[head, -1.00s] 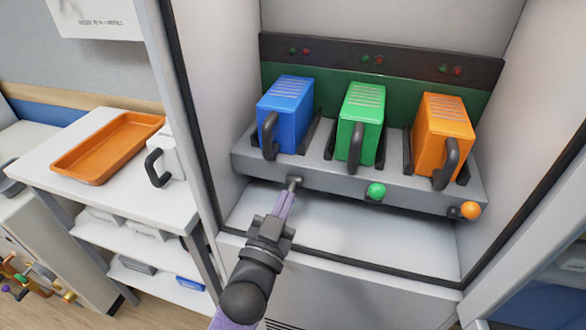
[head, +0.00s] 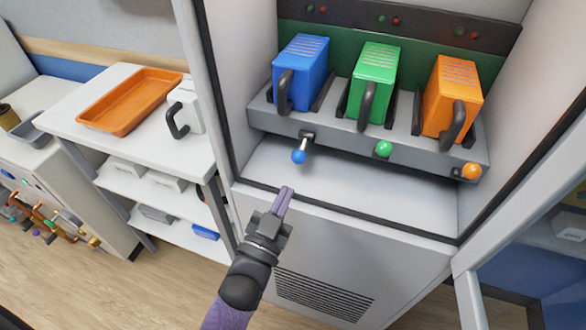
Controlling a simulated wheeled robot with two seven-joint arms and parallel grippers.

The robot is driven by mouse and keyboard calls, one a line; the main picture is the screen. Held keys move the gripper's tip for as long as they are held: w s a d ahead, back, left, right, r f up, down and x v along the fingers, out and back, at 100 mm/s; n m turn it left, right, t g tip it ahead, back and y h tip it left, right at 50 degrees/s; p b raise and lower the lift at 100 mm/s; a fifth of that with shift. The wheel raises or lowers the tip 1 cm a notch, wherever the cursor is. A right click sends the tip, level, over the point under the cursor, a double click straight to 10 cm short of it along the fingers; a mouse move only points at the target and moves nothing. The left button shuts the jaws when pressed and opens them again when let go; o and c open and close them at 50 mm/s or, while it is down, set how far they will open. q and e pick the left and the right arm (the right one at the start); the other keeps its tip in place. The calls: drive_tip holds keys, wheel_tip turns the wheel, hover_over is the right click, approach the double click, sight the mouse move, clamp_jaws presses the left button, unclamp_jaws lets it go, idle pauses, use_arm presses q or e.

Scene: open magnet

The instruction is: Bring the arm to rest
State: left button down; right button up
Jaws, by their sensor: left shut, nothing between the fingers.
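My left gripper (head: 286,194) is shut and empty in the head view. It is in front of the cabinet's lower front edge, apart from and below the blue-knobbed lever (head: 299,156). That lever sticks out from the grey shelf (head: 350,135) under the blue module (head: 301,72). A green module (head: 373,80) and an orange module (head: 452,95) stand on the same shelf. A green knob (head: 384,149) and an orange knob (head: 471,171) are below them. My right gripper is not in view.
The cabinet's left frame post (head: 205,90) stands close to the left of my arm. A white table (head: 75,100) at the left bears an orange tray (head: 131,101) and a white box with a black handle (head: 187,110). The floor (head: 150,275) in front looks clear.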

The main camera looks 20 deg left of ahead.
use_arm(q)
drive_tip(key=shift+s+a+f, duration=0.1)
drive_tip(key=shift+s+f, duration=0.65)
drive_tip(key=shift+s, duration=0.05)
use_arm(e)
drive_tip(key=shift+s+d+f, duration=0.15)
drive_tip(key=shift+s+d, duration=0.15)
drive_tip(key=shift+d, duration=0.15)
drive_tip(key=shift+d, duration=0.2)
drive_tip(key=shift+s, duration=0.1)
